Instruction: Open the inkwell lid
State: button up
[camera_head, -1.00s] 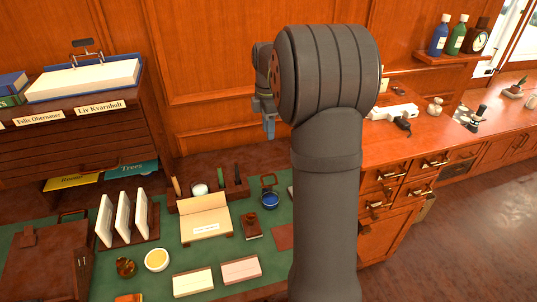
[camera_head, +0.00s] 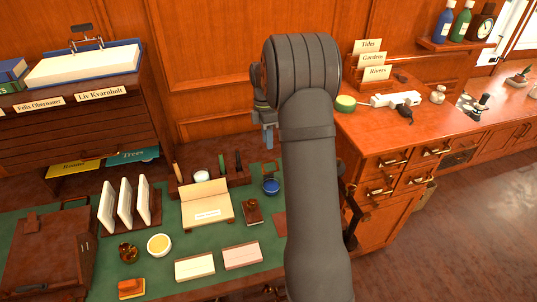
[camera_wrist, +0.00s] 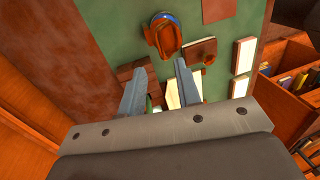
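The inkwell appears to be the small round blue pot (camera_head: 271,187) on the green desk top, left of my arm. A dark arched part shows behind it, but I cannot tell its lid's state. The wrist view shows a blue-rimmed round thing (camera_wrist: 163,18) with a reddish-brown loop near the top edge, beyond my fingertips. My gripper (camera_head: 267,143) hangs above the back of the desk, above the blue pot in the picture and apart from it. In the wrist view my gripper (camera_wrist: 160,67) has its two fingers apart with nothing held between them.
The wooden back panel (camera_head: 205,60) rises behind. A drawer cabinet (camera_head: 390,170) stands to the right.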

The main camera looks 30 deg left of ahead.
jog(key=f, duration=0.4)
jog(key=s+d+f, duration=0.1)
jog(key=f, duration=0.1)
jog(key=shift+f, duration=0.1)
jog(key=shift+c, duration=0.2)
grip_shut()
